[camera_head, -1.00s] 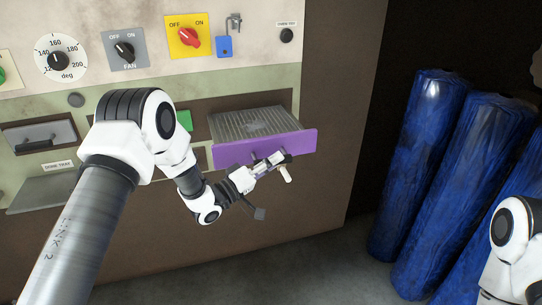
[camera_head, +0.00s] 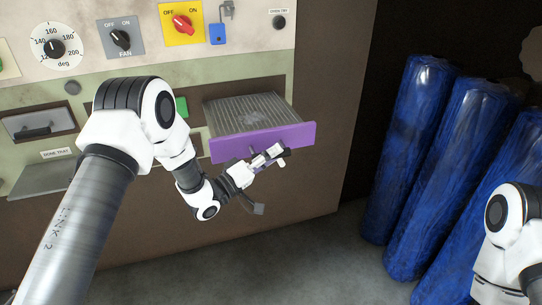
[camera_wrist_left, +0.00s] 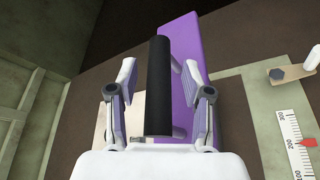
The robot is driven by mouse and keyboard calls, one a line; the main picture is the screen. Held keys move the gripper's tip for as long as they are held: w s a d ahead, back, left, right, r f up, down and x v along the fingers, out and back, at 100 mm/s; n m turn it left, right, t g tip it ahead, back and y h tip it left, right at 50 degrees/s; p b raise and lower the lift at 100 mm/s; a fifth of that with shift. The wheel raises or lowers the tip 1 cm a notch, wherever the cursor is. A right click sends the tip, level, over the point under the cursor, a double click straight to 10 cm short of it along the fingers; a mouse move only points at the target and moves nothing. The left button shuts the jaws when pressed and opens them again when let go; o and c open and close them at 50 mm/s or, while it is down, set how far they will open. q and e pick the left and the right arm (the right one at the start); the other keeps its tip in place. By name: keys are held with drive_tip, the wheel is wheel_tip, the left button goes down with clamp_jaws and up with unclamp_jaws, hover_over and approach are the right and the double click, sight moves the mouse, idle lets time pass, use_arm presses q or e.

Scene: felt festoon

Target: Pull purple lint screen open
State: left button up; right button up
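The purple lint screen (camera_head: 263,143) is a drawer with a purple front and a grey ribbed mesh top, standing out from the machine. Its purple front also shows in the left wrist view (camera_wrist_left: 187,35). A black bar handle (camera_wrist_left: 159,85) is fixed to that front by short posts. My left gripper (camera_head: 270,157) is at the drawer front. In the left wrist view its fingers (camera_wrist_left: 158,75) lie on either side of the bar, apart, with gaps showing on both sides. Contact is not clear. Only part of my right arm shows at the lower right; its gripper is out of view.
The machine panel has a dial (camera_head: 56,48), a black fan knob (camera_head: 121,38), a red knob on yellow (camera_head: 182,23) and a blue tag (camera_head: 217,34). A grey tray (camera_head: 40,180) sits at left. Tall blue rolls (camera_head: 410,145) stand at right. Bare floor lies below the drawer.

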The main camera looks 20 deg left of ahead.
use_arm(q)
drive_tip(key=v, duration=1.2)
drive_tip(key=shift+f, duration=0.1)
drive_tip(key=s+d+f+g+y, duration=0.1)
drive_tip(key=s+d+f+g, duration=0.15)
drive_tip(key=f, duration=0.25)
drive_tip(key=s+d+f+g, duration=0.1)
drive_tip(key=s+d+f, duration=0.1)
drive_tip(key=d+f, duration=0.25)
drive_tip(key=s+a+f+m+g+y, duration=0.1)
drive_tip(key=s+a+f+g+y, duration=0.2)
drive_tip(key=s+f+g+y, duration=1)
drive_tip(key=s+a+f+m+h, duration=0.1)
drive_tip(key=s+a+f, duration=0.15)
drive_tip(key=s, duration=0.55)
drive_tip(key=s+a+f+m+h, duration=0.1)
drive_tip(key=s+a+f+m, duration=0.15)
drive_tip(key=s, duration=0.45)
wheel_tip(320, 180, up, 16)
drive_tip(key=p, duration=1.7)
drive_tip(key=shift+w+d+r+n, duration=0.2)
drive_tip(key=shift+d+n, duration=0.15)
drive_tip(key=shift+d, duration=0.1)
